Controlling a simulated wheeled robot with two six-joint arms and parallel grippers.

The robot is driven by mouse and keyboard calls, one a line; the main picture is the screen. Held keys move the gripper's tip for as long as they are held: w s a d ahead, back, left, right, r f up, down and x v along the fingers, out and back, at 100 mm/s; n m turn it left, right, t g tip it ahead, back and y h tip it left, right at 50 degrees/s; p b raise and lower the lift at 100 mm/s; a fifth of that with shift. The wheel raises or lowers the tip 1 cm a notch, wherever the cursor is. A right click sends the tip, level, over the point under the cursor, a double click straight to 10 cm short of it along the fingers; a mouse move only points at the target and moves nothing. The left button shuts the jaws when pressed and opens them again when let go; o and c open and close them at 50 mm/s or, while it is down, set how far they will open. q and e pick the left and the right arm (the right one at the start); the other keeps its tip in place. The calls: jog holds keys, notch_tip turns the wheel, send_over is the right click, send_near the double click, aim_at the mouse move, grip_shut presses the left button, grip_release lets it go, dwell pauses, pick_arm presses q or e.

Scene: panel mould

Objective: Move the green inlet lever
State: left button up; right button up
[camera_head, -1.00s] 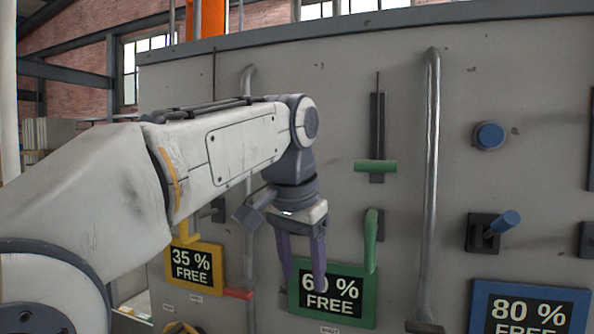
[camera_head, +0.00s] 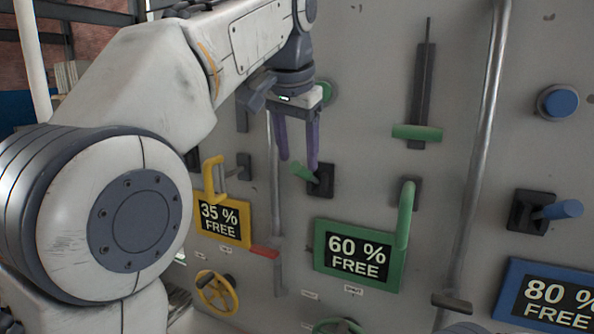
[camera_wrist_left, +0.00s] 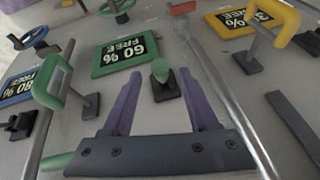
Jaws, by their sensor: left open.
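A short green lever (camera_head: 302,171) sticks out of a dark square base (camera_head: 321,180) on the grey panel, above the green-framed "60 % FREE" sign (camera_head: 360,253). My left gripper (camera_head: 298,163) points down in front of the panel, open, with its purple fingertips close to the lever. In the left wrist view, the green lever (camera_wrist_left: 160,70) shows between the two spread fingers of the left gripper (camera_wrist_left: 162,76), and I see no finger closed on it. I cannot tell whether a finger touches it. My right gripper is out of view.
A green slide handle (camera_head: 417,132) and an upright green handle (camera_head: 405,215) are to the right. A metal pipe (camera_head: 483,130) runs down beyond them. A yellow handle (camera_head: 212,182), yellow wheel (camera_head: 217,294) and red lever (camera_head: 264,252) are left.

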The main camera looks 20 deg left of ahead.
aim_at(298, 170)
pick_arm(q)
jog(key=shift+x, duration=2.15)
jog(key=shift+a, duration=0.1)
grip_shut()
